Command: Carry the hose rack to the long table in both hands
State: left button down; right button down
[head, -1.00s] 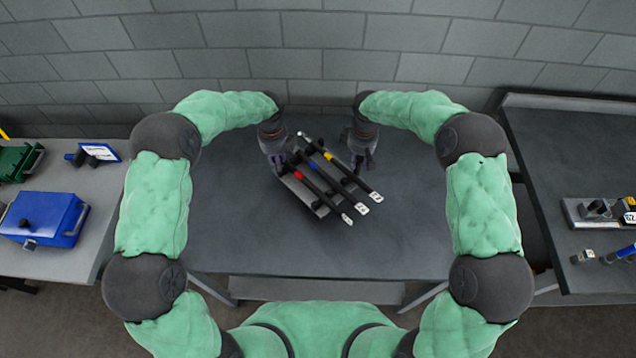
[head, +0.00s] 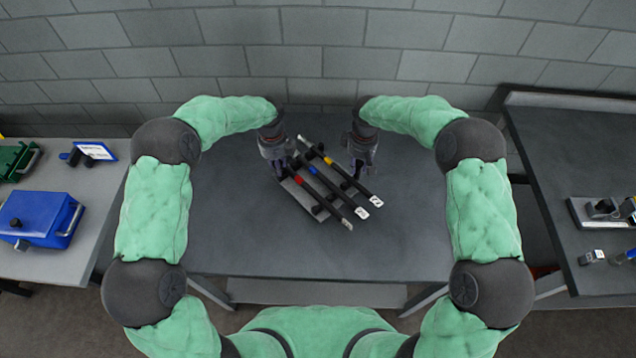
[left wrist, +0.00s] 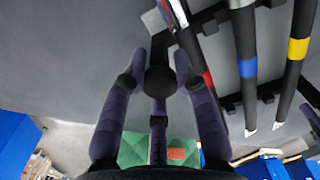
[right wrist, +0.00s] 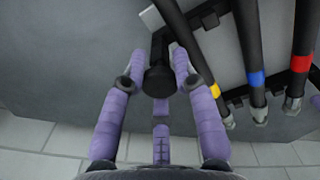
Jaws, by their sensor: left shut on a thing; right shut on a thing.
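The hose rack (head: 303,198) is a grey plate carrying three black hoses with red, blue and yellow bands. It is slanted in the head view, over the middle of a dark grey table (head: 235,230). My left gripper (head: 280,170) is shut on a black knob handle (left wrist: 160,80) at the rack's left side. My right gripper (head: 360,168) is shut on the other black knob handle (right wrist: 158,80) at its right side. The hoses lie side by side across the rack. I cannot tell whether the rack touches the table or hangs just above it.
A side table on the left holds a blue box (head: 40,218), a green item (head: 18,162) and a white-and-blue sign (head: 95,150). Another dark table (head: 560,150) on the right holds small parts. A block wall (head: 320,55) stands behind. The middle table is clear around the rack.

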pick_arm(q)
jog(key=c, duration=1.3)
grip_release()
jog(key=shift+d+f, duration=0.1)
jog(key=shift+f, duration=0.05)
pick_arm(e)
jog(key=c, duration=1.3)
grip_release()
jog(key=shift+a+f, duration=0.15)
pick_arm(q)
jog(key=o, duration=0.3)
pick_arm(e)
jog(key=o, duration=0.3)
jog(key=shift+s, duration=0.1)
pick_arm(q)
jog(key=shift+o, duration=0.2)
pick_arm(e)
jog(key=shift+o, duration=0.2)
jog(key=shift+r, duration=0.6)
pick_arm(q)
notch_tip(320, 180, up, 12)
pick_arm(e)
notch_tip(320, 180, up, 11)
